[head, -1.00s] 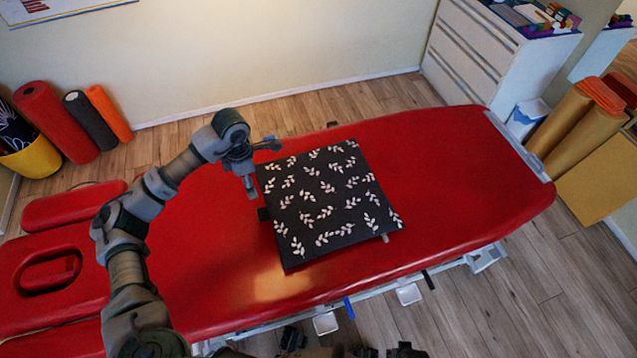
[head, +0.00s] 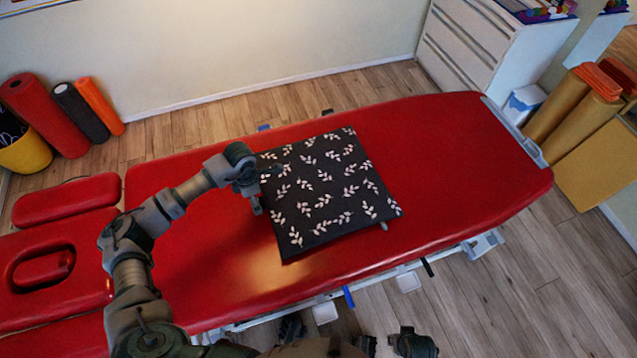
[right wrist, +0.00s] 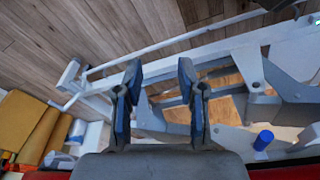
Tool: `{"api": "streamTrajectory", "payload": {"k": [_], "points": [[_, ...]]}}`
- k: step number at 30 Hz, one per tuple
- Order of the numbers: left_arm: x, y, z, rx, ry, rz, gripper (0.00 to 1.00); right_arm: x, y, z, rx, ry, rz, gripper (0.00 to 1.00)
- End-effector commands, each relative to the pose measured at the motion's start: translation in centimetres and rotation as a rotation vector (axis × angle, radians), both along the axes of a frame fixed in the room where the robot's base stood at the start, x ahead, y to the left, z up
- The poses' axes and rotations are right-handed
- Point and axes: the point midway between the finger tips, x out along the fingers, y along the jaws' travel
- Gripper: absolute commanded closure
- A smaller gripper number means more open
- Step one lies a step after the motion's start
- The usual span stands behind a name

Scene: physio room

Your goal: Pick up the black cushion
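The black cushion (head: 328,195) with white leaf sprigs lies flat on the red treatment table (head: 450,170) in the head view. My left gripper (head: 265,188) is at the cushion's left edge. Its fingers are apart, one over the cushion's upper left part and one beside the left edge. I cannot tell whether it touches the cushion. Part of that edge is hidden behind the gripper. My right gripper shows in the right wrist view (right wrist: 160,85) with its two blue-grey fingers apart and nothing between them, beside the table's metal frame. The cushion is not in that view.
A small grey piece (head: 384,226) sticks out under the cushion's right edge. A face-hole headrest (head: 85,270) is at the table's left end. Rolled mats (head: 45,115) stand at the back left, a white drawer unit (head: 480,50) at the back right. The table's right half is clear.

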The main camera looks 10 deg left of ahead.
Motion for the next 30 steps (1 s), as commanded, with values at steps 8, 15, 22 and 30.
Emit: {"api": "streamTrajectory", "payload": {"k": [8,15,22,30], "points": [[0.0,-0.4,-2.6,0.0,-0.002,-0.001,0.19,0.0,-0.1,1.3,0.001,-0.008,-0.002,0.6],[0.0,-0.1,-2.7,-0.003,-0.001,-0.001,0.51,-0.2,-0.2,1.1,-0.003,-0.002,-0.001,0.6],[0.0,-0.1,-2.6,-0.003,-0.002,0.0,1.0,-0.3,-0.2,1.0,-0.002,-0.001,0.001,0.6],[0.0,-0.2,-2.5,-0.001,0.0,0.0,1.0,-0.2,-0.1,1.0,-0.001,-0.002,0.002,0.6]]}}
